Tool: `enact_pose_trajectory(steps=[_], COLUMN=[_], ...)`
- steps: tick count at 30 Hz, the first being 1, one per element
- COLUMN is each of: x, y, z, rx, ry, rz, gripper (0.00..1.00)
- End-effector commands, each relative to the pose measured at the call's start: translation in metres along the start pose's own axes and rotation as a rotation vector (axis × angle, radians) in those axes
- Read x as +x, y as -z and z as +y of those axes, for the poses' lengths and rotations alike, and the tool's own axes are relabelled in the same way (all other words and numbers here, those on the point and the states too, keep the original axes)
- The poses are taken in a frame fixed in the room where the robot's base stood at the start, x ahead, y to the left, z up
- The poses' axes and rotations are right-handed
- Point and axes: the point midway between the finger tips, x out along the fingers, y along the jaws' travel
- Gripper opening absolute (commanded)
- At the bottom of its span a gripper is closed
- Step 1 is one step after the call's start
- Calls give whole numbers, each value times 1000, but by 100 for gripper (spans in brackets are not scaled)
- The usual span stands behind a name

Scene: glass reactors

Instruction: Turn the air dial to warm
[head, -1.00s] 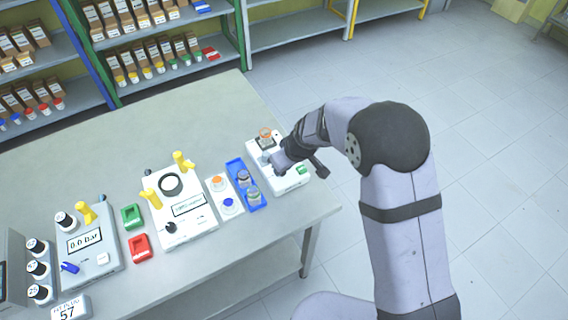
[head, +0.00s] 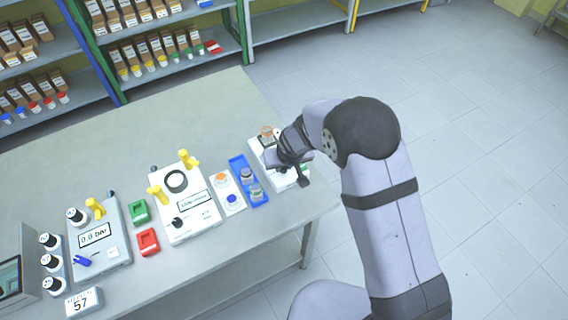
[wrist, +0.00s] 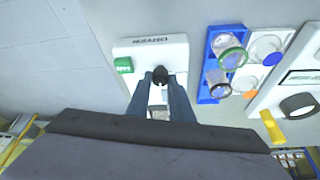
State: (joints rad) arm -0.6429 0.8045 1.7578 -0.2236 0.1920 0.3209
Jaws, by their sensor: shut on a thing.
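The white dryer unit (head: 258,148) stands at the right end of the bench. In the wrist view its white body (wrist: 178,51) carries an upside-down label that seems to read "DRYER". A black dial (wrist: 160,74) sits on its top, between the two fingertips of my gripper (wrist: 160,80). The gripper is shut on the dial from both sides. In the head view my gripper (head: 274,159) is over the middle of the unit and hides the dial. I cannot tell the dial's setting or its markings.
A green button (wrist: 124,65) is beside the fingers. A jar with an orange lid (head: 267,132) stands on the unit's far end. A blue tray (head: 239,165) with jars and a white jar holder (head: 232,207) are close on the left. Further left are more instruments.

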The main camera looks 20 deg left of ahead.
Motion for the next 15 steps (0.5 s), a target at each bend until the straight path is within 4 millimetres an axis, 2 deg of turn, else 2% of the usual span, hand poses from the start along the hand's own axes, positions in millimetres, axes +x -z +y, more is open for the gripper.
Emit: enact_pose_trajectory(steps=[14, 15], x=[0, 0], y=[-1, -1], z=[0, 0], rx=[9, 9], ry=[-4, -4], rz=[-3, -4], gripper=[0, 24])
